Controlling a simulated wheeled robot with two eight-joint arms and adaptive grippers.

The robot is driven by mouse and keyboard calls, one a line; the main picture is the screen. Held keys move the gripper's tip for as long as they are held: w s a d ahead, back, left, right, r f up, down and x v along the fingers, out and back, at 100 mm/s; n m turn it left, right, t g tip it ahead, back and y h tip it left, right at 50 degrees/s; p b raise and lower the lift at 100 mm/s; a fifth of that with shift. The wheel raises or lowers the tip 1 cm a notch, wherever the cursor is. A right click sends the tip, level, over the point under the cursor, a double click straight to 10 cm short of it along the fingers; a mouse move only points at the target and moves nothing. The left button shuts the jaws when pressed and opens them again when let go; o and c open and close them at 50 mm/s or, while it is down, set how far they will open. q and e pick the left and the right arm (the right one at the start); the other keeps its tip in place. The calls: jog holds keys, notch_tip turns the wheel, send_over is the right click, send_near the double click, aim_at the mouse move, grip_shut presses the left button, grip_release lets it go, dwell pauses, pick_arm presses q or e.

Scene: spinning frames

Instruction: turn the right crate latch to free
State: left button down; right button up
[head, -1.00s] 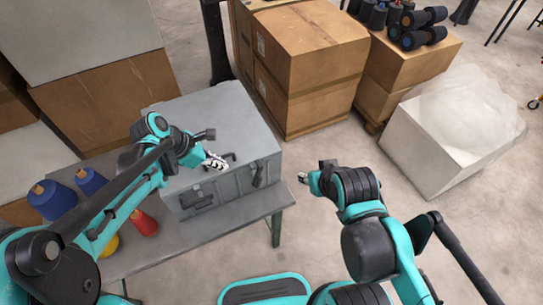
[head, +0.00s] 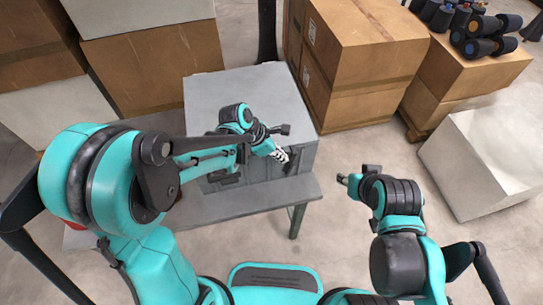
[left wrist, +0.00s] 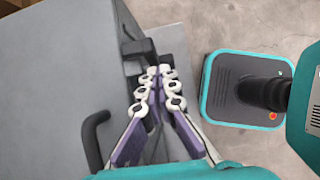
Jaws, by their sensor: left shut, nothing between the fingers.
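The grey crate (head: 245,92) stands on a grey table. Its right latch (head: 291,161), a dark piece on the front face, is partly hidden by my left gripper (head: 282,155). In the left wrist view the black latch (left wrist: 137,50) lies just ahead and left of the fingertips (left wrist: 160,70). The fingers are together with nothing between them, close to the latch; I cannot tell whether they touch it. A left latch (head: 226,180) shows lower on the front, partly behind my arm. My right gripper (head: 343,180) hangs clear right of the table, too small to read.
The table (head: 262,200) has a bare strip before the crate. A black handle (left wrist: 92,142) sits at the lid edge beside my left fingers. Stacked cardboard boxes (head: 365,50) stand behind right, and a white box (head: 480,160) is far right. Open floor lies between.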

aim_at(296, 154)
pick_arm(q)
jog(key=shift+w+d, duration=0.1)
jog(key=shift+d, duration=0.1)
jog(key=shift+w+d+y, duration=0.1)
jog(key=shift+d+y, duration=0.25)
jog(key=shift+y, duration=0.25)
jog(key=shift+w+d+r+g+y+p, duration=0.1)
jog(key=shift+d+g+y+p, duration=0.15)
jog(key=shift+d+y+p, duration=0.15)
jog(key=shift+w+d+r+g+y+p, duration=0.1)
jog(key=shift+d+g+y+p, duration=0.15)
jog(key=shift+y, duration=0.25)
jog(key=shift+w+d+y, duration=0.15)
jog(key=shift+d+y, duration=0.45)
jog(key=shift+y, duration=0.1)
jog(key=shift+w+d+f+g+y, duration=0.25)
jog(key=shift+d+g+y, duration=0.25)
jog(key=shift+y, duration=0.3)
jog(key=shift+w+d+f+b, duration=0.3)
jog(key=shift+d+f+b, duration=0.15)
jog(key=shift+d+f, duration=0.45)
jog(key=shift+w+d+f+b, duration=0.25)
jog(key=shift+d+f+b, duration=0.3)
jog(key=shift+d, duration=0.45)
jog(key=shift+f, duration=0.15)
